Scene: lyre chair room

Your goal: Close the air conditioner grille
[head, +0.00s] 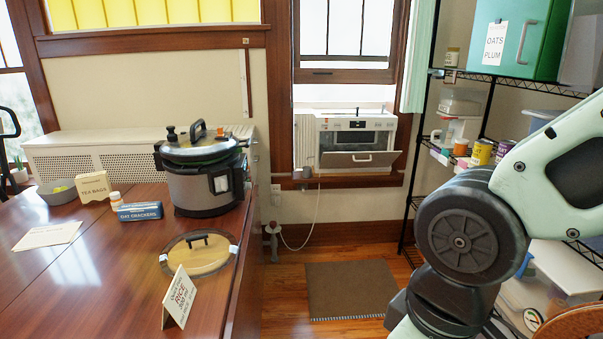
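The air conditioner (355,125) is a white unit set in the lower part of the window at the back, beyond the end of the table. Its grille (360,159) is a front panel with a light bar handle; it hangs tilted outward at the bottom of the unit, so it stands partly open. A dark gap shows above it. My arm fills the right side of the head view, well in front of the air conditioner and apart from it. My gripper is outside the view.
A wooden table (80,270) at left holds a pressure cooker (203,190), a round lid (197,253) and a rice card (179,297). A wire shelf rack (480,76) stands at right. A brown mat (350,288) lies on clear floor before the window.

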